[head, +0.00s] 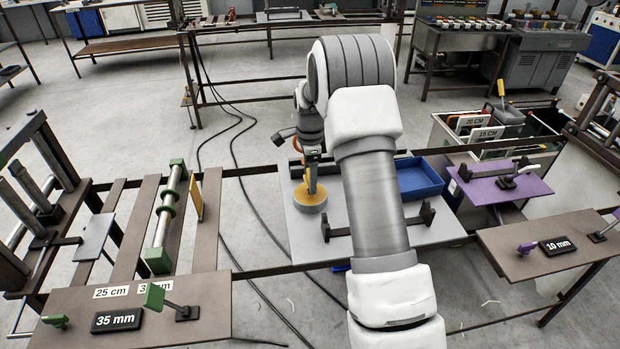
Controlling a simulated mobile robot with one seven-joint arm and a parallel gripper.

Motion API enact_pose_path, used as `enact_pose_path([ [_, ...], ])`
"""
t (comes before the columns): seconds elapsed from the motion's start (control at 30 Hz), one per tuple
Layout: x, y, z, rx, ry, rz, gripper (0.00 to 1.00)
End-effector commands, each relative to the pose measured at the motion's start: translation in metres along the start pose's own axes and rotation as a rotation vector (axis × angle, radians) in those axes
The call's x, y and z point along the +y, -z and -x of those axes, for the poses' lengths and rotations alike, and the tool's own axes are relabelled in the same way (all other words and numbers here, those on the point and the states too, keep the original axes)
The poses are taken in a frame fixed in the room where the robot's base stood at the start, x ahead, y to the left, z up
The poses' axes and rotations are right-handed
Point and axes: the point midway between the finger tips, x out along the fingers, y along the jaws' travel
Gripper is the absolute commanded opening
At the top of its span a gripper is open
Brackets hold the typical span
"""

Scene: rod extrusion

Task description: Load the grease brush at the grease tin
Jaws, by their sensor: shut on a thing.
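The grease tin (311,206) is a round grey tin with yellow-orange grease at its top. It stands on the light grey plate in the middle of the head view. My gripper (312,171) points down just above the tin and is shut on the grease brush (311,184), a narrow yellow thing. The brush's lower end is at or over the grease; I cannot tell whether it touches. The gripper fingers are small here and partly hide the brush.
A blue tray (418,178) and a dark bracket (427,213) share the plate (345,250). A green-ended rod (166,215) lies on the left bench near the 35 mm sign (115,320). A purple plate (500,186) and a 10 mm sign (558,245) are at right.

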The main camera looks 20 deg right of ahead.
Motion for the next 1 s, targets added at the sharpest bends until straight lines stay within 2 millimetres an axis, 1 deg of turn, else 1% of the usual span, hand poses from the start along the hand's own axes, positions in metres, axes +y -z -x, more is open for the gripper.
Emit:
enact_pose_path([
  [0.03, 0.0, 0.0, 0.008, 0.0, 0.002, 0.0, 0.3],
  [0.53, -0.001, -0.001, 0.047, 0.0, 0.002, 0.002, 0.3],
  [0.63, 0.0, 0.0, 0.049, 0.0, 0.001, 0.002, 0.3],
  [1.0, 0.0, 0.0, 0.048, 0.0, 0.001, 0.001, 0.3],
])
